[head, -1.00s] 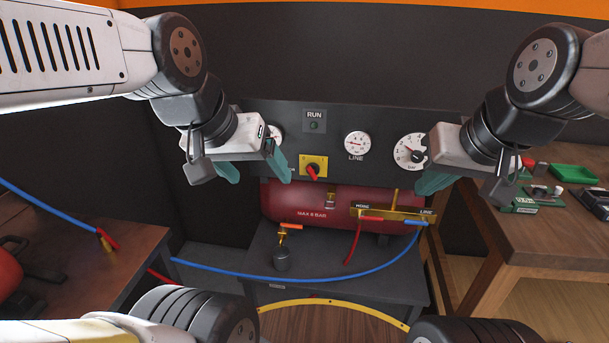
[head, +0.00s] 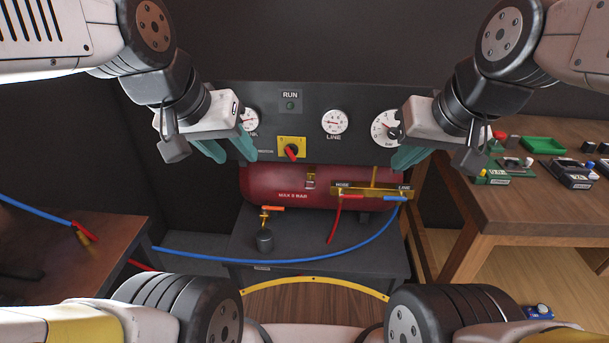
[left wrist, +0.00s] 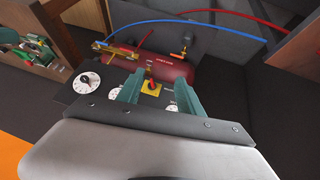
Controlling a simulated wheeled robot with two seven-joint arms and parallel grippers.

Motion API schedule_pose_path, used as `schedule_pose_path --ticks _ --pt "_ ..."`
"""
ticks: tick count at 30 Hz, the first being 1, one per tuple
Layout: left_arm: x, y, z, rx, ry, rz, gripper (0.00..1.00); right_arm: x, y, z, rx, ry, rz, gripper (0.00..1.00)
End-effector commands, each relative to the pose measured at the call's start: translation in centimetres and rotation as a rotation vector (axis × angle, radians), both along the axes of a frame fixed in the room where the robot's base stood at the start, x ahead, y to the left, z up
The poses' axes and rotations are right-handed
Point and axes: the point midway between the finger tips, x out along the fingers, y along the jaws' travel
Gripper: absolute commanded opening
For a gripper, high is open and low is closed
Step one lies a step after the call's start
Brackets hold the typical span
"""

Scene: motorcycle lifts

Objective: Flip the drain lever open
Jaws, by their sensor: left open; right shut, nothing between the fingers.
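The drain lever is an orange handle (head: 272,208) on a brass valve below the front left of the red tank (head: 325,188). The handle lies roughly level, above a small dark cup (head: 264,241). The drain valve also shows small near the top of the left wrist view (left wrist: 179,53). My left gripper (head: 232,154) is open and empty, before the left part of the gauge panel, above and left of the lever and apart from it. My right gripper (head: 405,158) is shut and empty, before the panel's right end, far from the lever.
The dark panel (head: 312,110) carries gauges and a yellow switch plate with a red knob (head: 291,149). A brass manifold (head: 374,189) has a red and a blue lever. A blue hose (head: 300,259) sags in front of the stand. Wooden benches stand left (head: 80,255) and right (head: 520,205).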

Motion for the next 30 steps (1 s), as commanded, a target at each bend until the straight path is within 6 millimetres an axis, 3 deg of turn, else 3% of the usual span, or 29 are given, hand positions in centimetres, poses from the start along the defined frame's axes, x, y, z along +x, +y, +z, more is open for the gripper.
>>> schedule_pose_path --ticks 1,6,11,17,23,30 --pt "0.8 0.1 -0.1 0.006 0.009 -0.001 0.32 0.0 0.0 0.0 0.000 0.000 0.000 0.00" --pt "5.2 0.4 -0.8 0.041 0.035 -0.002 0.00 0.0 0.0 0.0 0.000 0.000 0.000 0.00" --pt "10.4 0.5 -2.4 0.079 0.059 -0.012 0.00 0.0 0.0 0.0 0.000 0.000 0.000 0.00" --pt "16.7 0.5 -5.9 0.119 0.089 -0.033 0.00 0.0 0.0 0.0 0.000 0.000 0.000 0.00" --pt "22.4 0.1 -11.1 0.150 0.119 -0.061 0.00 0.0 0.0 0.0 0.000 0.000 0.000 0.00" --pt "28.0 -0.7 -18.9 0.175 0.151 -0.105 0.00 0.0 0.0 0.0 0.000 0.000 0.000 0.00"
